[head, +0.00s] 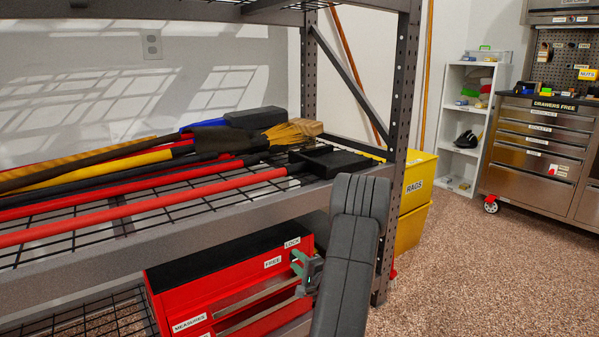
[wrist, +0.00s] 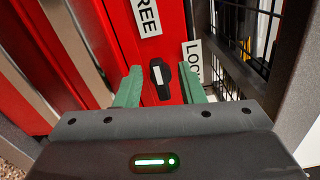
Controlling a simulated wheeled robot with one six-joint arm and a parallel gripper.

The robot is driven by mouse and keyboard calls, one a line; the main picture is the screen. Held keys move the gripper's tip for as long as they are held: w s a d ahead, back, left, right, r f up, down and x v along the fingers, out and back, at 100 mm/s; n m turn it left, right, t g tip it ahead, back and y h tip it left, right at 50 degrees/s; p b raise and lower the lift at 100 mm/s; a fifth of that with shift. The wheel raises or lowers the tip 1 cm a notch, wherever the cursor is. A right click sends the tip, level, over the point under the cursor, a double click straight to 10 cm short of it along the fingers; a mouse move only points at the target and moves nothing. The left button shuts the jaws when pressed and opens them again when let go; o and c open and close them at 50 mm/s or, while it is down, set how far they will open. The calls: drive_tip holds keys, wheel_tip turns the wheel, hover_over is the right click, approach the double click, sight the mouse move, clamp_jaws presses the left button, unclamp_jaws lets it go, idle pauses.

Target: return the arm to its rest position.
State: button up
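My gripper (head: 298,264) is at the right end of the front of a red toolchest (head: 165,287), on the lower part of a steel shelf rack. In the wrist view my gripper (wrist: 161,70) has its two green fingers apart. A black lock knob (wrist: 160,92) with a white stripe shows between the fingers, with gaps on both sides. I cannot tell how far the fingertips are from the chest face. The labels FREE (head: 272,263) and LOCK (head: 292,243) are beside the knob. My dark grey arm reaches in from the lower right.
The rack's upright post (head: 399,130) stands close to my arm. The upper shelf beam (head: 80,273) runs above the chest. Long-handled tools lie on that shelf. Yellow RAGS bins (head: 418,185) stand behind the post. The speckled floor (head: 480,265) at right is clear.

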drive_tip(key=m+p, duration=0.1)
drive_tip(key=m, duration=0.1)
drive_tip(key=r+m+p, duration=0.1)
drive_tip(key=m, duration=0.1)
drive_tip(key=shift+f+m+p, duration=0.15)
drive_tip(key=shift+m+p, duration=0.65)
drive_tip(key=shift+p, duration=0.1)
